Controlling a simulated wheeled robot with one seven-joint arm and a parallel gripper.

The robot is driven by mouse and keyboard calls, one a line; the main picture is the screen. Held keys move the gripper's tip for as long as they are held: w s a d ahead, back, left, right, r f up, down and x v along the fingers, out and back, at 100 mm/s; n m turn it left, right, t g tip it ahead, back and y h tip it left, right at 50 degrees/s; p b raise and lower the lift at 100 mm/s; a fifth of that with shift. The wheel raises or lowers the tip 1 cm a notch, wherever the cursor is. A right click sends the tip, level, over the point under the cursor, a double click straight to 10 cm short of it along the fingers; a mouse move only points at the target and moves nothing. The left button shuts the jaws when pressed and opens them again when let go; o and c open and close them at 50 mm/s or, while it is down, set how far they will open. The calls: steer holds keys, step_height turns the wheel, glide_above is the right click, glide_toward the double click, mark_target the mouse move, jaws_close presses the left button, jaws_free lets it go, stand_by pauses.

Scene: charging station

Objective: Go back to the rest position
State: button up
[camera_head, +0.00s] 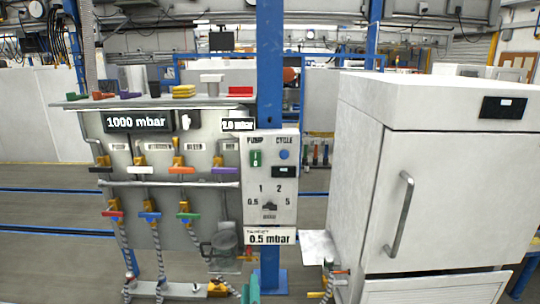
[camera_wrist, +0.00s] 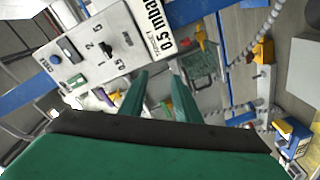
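My gripper (camera_wrist: 160,76) shows two green fingers in the wrist view, apart with a gap between them and nothing held. In the head view only a green tip (camera_head: 250,290) shows at the bottom edge, below the control box. The control box (camera_head: 285,222) has a green pump switch, a blue cycle button and a dial; it also shows in the wrist view (camera_wrist: 82,60). The label (camera_head: 270,237) under it reads 0.5 mbar. My fingers point past the label's lower side in the wrist view, and I see no contact.
A valve panel (camera_head: 143,240) with coloured handles, hoses and displays stands at the left; its top shelf (camera_head: 135,101) bears small coloured parts. A blue post (camera_head: 270,60) rises behind the control box. A white cabinet (camera_head: 450,160) with a closed door stands at the right.

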steer(key=s+f+m+g+h, duration=0.1)
steer(key=s+f+m, duration=0.4)
steer(key=s, duration=0.8)
steer(key=s+f+m, duration=0.3)
steer(key=s+f, duration=0.4)
steer(key=s, duration=0.7)
steer(key=s+d+r+m, duration=0.2)
steer(key=s+d, duration=0.1)
steer(key=s, duration=0.8)
steer(key=s+d+r+m+g, duration=0.1)
steer(key=s+d+r+m, duration=0.1)
steer(key=s, duration=1)
steer(key=shift+s+d, duration=0.3)
steer(key=shift+d, duration=0.3)
